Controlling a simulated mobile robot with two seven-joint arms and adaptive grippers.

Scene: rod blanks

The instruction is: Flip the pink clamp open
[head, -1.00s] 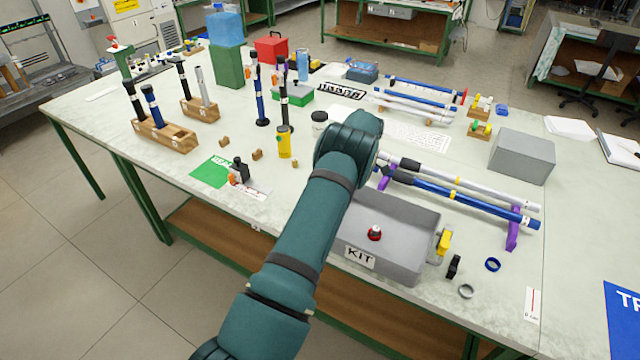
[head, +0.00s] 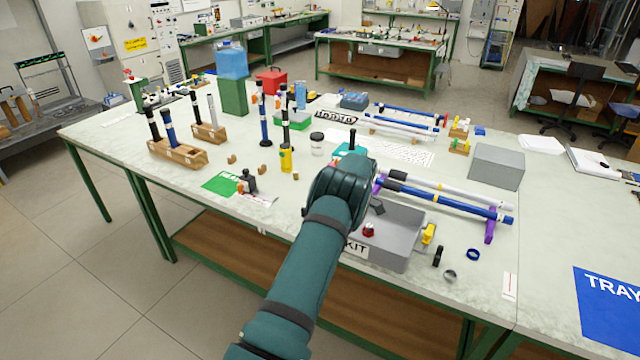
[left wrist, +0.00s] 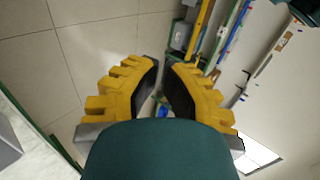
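I cannot make out a pink clamp in either view. The nearest in colour are two purple supports, the front one (head: 490,228) and the rear one (head: 378,184), under a white rod and a blue rod (head: 450,204). In the head view, my teal arm rises from the bottom, over the left part of the grey KIT box, and hides what is behind it. No gripper fingers are clear there. In the left wrist view, my left gripper (left wrist: 161,68) has yellow fingers with a gap between the tips and nothing held. My right gripper does not show.
The grey KIT box (head: 410,248) holds a red-topped item (head: 368,230). Rings (head: 473,254) lie to its right. A grey block (head: 497,166) stands behind the rods. Upright rods in wooden blocks (head: 178,152) stand at the left. The table's right part is mostly clear.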

